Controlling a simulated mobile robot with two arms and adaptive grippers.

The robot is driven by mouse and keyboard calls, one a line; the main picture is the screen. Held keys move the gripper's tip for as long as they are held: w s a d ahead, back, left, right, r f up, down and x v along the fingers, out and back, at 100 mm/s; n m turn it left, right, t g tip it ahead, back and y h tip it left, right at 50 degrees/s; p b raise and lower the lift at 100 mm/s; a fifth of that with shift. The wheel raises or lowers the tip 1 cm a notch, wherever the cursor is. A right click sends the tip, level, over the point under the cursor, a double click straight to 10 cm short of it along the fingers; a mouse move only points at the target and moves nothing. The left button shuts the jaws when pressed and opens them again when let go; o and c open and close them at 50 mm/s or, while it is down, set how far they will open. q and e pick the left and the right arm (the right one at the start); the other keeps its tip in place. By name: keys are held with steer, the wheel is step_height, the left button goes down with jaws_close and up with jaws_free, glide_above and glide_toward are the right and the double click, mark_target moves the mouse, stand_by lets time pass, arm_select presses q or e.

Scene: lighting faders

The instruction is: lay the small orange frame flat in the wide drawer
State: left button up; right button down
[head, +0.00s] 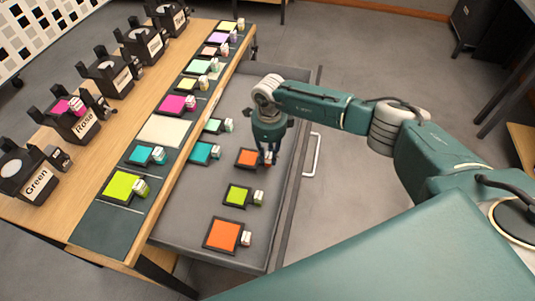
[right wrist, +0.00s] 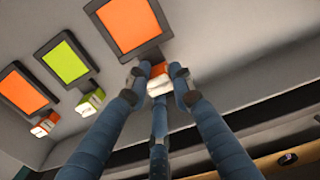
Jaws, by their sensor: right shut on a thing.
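The small orange frame (head: 247,158) has a dark border and a white and orange tab. It is inside the open wide drawer (head: 182,218), near its handle side. My right gripper (head: 268,157) reaches down over the drawer and is shut on the frame's tab. In the right wrist view the fingers (right wrist: 158,82) pinch the tab, and the orange panel (right wrist: 128,22) extends beyond them. The frame looks about level with the drawer floor; I cannot tell whether it touches the floor. My left gripper is out of view.
In the drawer lie a lime frame (head: 237,195), a larger orange frame (head: 222,235), a teal frame (head: 202,152) and a green frame (head: 214,125). More coloured frames line the wooden bench (head: 150,107), with black lamps behind, one marked Green (head: 28,172).

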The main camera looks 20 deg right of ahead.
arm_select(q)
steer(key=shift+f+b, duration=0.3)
arm_select(e)
steer(key=shift+f, duration=0.2)
stand_by(0.5)
steer(key=shift+d+f+b, duration=0.1)
steer(key=shift+f+b, duration=0.2)
steer(key=shift+f, duration=0.05)
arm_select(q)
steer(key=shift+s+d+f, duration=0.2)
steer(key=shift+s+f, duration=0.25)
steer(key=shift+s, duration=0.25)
arm_select(e)
steer(key=shift+f, duration=0.2)
steer(key=shift+f+b, duration=0.35)
steer(key=shift+b, duration=0.15)
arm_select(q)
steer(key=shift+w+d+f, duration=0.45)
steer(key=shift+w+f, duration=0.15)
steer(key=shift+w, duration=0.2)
arm_select(e)
steer(key=shift+f, duration=0.3)
